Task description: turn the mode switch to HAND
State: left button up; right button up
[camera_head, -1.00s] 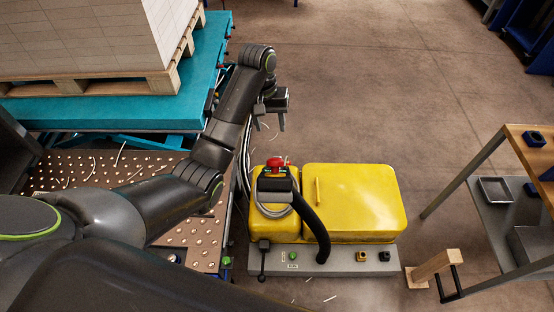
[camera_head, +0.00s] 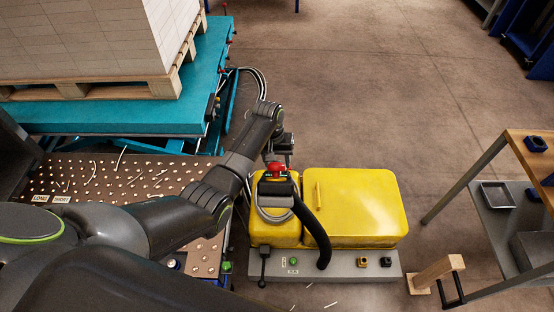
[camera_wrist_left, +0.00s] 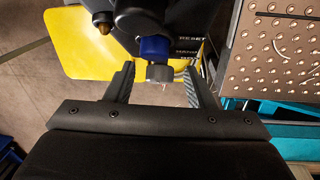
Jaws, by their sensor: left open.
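A blue knob (camera_wrist_left: 156,47) with a grey end, which looks like the mode switch, stands out from a dark panel (camera_wrist_left: 190,15) in the left wrist view. The panel carries the words RESET and HAND beside it. My left gripper (camera_wrist_left: 158,72) is open, with one finger on each side of the knob's grey end. I cannot tell if the fingers touch it. In the head view my left gripper (camera_head: 281,145) is just behind the red button (camera_head: 277,169) at the top of the yellow machine (camera_head: 355,205); the knob is hidden there. My right gripper is out of view.
A blue lift table (camera_head: 110,115) with a loaded pallet stands at the back left. A studded plate (camera_head: 120,175) lies below my left arm. A wooden-topped bench (camera_head: 530,150) stands at the right. The floor behind the yellow machine is clear.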

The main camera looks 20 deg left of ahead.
pick_arm(q)
jog(key=shift+c, duration=0.4)
jog(key=c, duration=0.9)
